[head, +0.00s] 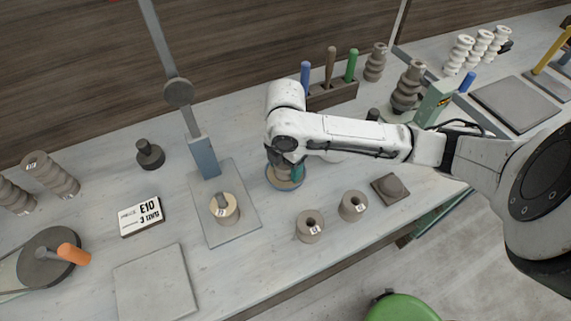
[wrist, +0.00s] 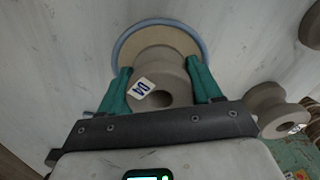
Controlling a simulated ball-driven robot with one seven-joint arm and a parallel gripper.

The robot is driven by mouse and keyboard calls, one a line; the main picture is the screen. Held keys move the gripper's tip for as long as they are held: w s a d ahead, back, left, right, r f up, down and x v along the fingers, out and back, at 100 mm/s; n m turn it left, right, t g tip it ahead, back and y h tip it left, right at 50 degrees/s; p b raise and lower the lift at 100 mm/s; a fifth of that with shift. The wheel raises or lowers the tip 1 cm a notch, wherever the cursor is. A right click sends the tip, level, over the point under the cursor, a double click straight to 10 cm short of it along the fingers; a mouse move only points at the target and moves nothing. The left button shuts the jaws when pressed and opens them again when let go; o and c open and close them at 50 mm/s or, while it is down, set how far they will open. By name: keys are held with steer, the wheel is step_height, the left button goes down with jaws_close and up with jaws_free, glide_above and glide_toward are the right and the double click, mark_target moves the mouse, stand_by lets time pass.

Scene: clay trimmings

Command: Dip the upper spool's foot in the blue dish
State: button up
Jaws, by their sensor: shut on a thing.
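My gripper (head: 291,171) is over the blue dish (head: 272,184) in the head view. In the wrist view its two teal fingers (wrist: 160,80) are shut on a grey-brown spool (wrist: 157,62), one on each side. The spool has a hole in its top and a small white label with blue marks. Below it, the blue-rimmed dish (wrist: 118,47) shows with a tan inside. The spool's foot is hidden, so I cannot tell whether it touches what is in the dish.
Two similar spools (head: 310,226) (head: 353,205) stand in front, right of the dish. A stand with a tan piece (head: 225,209) is to the left. A dark square block (head: 390,188) lies at right. A tool rack (head: 333,94) stands behind. The front left has a bare slab (head: 156,284).

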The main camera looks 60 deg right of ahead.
steer(key=shift+r, duration=0.1)
stand_by(0.5)
step_height(320, 180, up, 7)
steer(key=p, duration=0.5)
steer(key=shift+p, duration=0.4)
stand_by(0.8)
